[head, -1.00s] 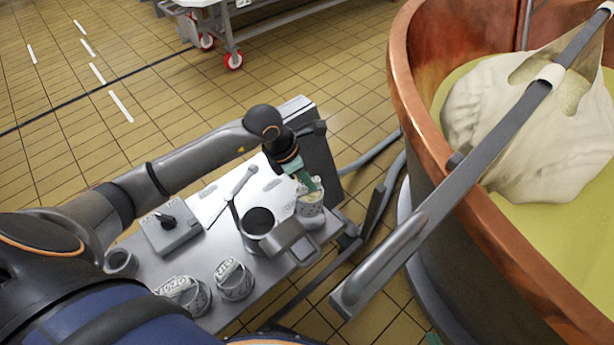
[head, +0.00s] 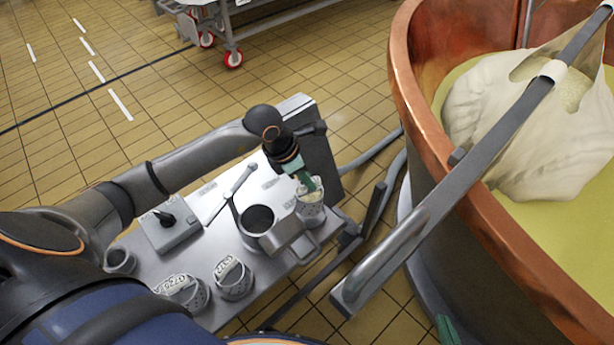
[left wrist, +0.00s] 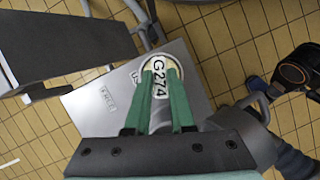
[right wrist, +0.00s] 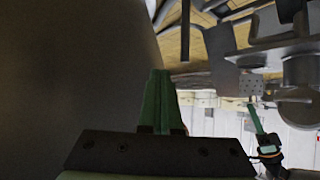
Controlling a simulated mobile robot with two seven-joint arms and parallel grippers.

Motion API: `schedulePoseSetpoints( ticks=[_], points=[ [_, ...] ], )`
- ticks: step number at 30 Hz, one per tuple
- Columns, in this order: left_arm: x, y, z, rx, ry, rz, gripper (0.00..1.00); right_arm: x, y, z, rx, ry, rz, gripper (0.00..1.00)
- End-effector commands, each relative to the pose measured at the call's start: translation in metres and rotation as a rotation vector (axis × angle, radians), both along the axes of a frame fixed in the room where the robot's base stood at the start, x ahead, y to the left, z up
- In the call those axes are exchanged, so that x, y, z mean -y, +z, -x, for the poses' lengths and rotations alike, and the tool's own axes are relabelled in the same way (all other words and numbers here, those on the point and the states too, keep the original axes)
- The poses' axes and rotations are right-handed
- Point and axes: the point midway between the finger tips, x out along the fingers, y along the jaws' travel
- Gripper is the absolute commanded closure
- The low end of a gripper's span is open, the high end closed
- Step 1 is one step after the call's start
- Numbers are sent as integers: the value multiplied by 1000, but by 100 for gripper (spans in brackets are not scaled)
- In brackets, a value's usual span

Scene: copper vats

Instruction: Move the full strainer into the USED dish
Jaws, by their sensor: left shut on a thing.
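The full strainer, a perforated white cup with pale contents, (head: 311,212) is at the right end of the steel table (head: 212,304). My left gripper (head: 310,184) is shut on its upper part from above. The left wrist view shows its round tag, reading G274, (left wrist: 157,82) between the green fingers (left wrist: 160,72). Whether its base touches the surface is hidden. A partly covered label beginning "US" (left wrist: 136,77) shows beside it; I cannot make out the USED dish itself. My right gripper (right wrist: 160,75) has its fingers together, empty, beside a large dark surface.
Two tagged strainers (head: 234,280) (head: 184,292) stand at the table's front edge. A steel pot (head: 257,219) and a scoop (head: 287,238) are close left of the held strainer. A control box (head: 172,228) is further left. The copper vat (head: 440,160) and a grey bar (head: 430,215) are right.

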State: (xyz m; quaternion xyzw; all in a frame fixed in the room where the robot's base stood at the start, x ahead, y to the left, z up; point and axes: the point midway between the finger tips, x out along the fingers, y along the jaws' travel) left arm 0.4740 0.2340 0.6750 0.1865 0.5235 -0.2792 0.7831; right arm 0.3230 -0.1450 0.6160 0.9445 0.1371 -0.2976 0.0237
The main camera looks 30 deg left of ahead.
Motion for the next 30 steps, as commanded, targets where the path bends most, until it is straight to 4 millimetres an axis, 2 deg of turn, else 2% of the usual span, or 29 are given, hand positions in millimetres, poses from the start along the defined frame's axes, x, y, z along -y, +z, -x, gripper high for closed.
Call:
schedulePoseSetpoints(
  ticks=[30],
  points=[
    [0,-10,0,1,0,0,100,1,23,-16,122,3,2,100]
  ],
)
